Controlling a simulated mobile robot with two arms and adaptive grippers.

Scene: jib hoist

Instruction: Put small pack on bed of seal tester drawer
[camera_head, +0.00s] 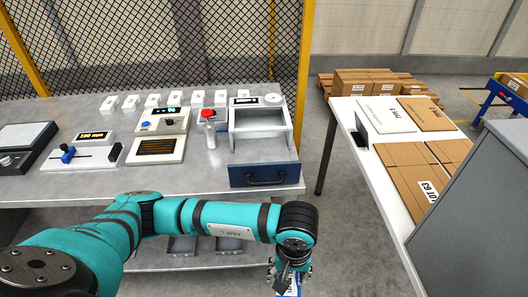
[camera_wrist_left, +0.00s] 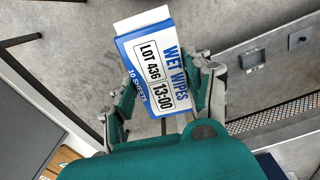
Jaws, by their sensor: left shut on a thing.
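My left gripper (camera_head: 289,272) hangs low in front of the bench, at the bottom of the head view. It is shut on a small white and blue pack (camera_wrist_left: 161,75) labelled "WET WIPES, LOT 436, 13:00, 10 SHEETS". In the wrist view the pack sits tilted between both fingers; in the head view only a sliver of it shows. The seal tester (camera_head: 259,119) stands at the right end of the bench. Its drawer, with a dark blue front (camera_head: 264,175) and handle, is pulled out toward me. The grey drawer bed (camera_head: 262,149) looks empty. My right gripper is out of view.
Left of the tester are a red-button device (camera_head: 208,116), a device with a display (camera_head: 160,121) and a gauge (camera_head: 86,150). Several small white blocks line the back. At right, a white table (camera_head: 345,117) carries flat cartons. A grey cabinet (camera_head: 480,200) stands in front.

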